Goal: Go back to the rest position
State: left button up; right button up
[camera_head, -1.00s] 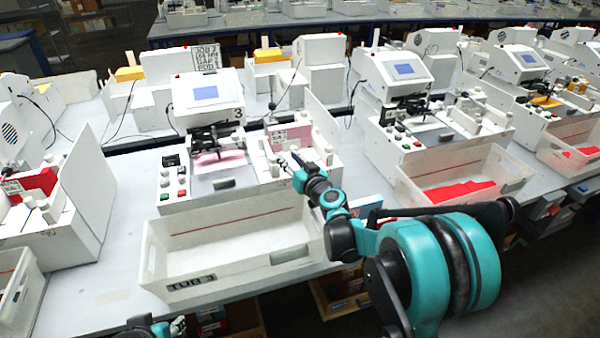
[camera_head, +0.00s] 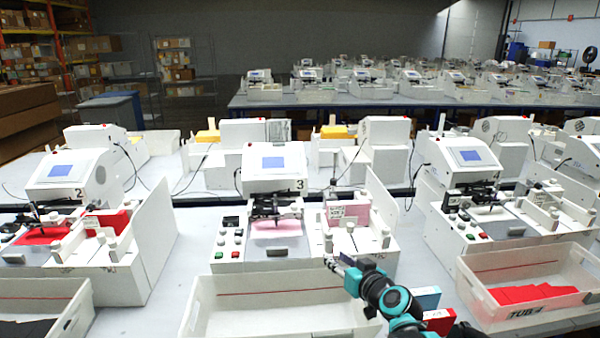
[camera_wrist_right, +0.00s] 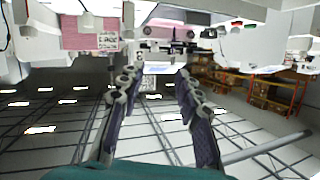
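My right gripper (camera_head: 338,264) is at the front right corner of plotter 3, between the machine and the white tub in front of it. In the right wrist view its two fingers (camera_wrist_right: 156,84) stand apart with nothing between them, so it is open and empty. Plotter 3 (camera_head: 276,178) is white with a blue screen; a pink sheet (camera_head: 278,228) lies under its pen carriage. Pink material (camera_head: 357,212) stands in the holder at its right and also shows in the right wrist view (camera_wrist_right: 88,32). My left gripper is not in view.
The white tub (camera_head: 203,312) before plotter 3 looks empty where visible. Tub 4 (camera_head: 580,270) at right holds red sheets (camera_head: 535,293). Plotter 2 (camera_head: 70,175) stands at left, with a tub of dark material (camera_head: 28,328) before it. Blue and red boxes (camera_head: 428,300) sit by my right arm.

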jog(key=s+d+f+g+h, duration=0.1)
jog(key=s+f+g, duration=0.1)
jog(key=s, duration=0.7)
jog(key=s+d+f+m+g+h, duration=0.1)
jog(key=s+f, duration=0.3)
jog(key=s, duration=0.5)
jog(key=s+d+f+g+h, duration=0.2)
jog(key=s+f+g, duration=0.1)
jog(key=s, duration=0.7)
jog(key=shift+f+m+g+h, duration=0.4)
jog(key=shift+f, duration=0.2)
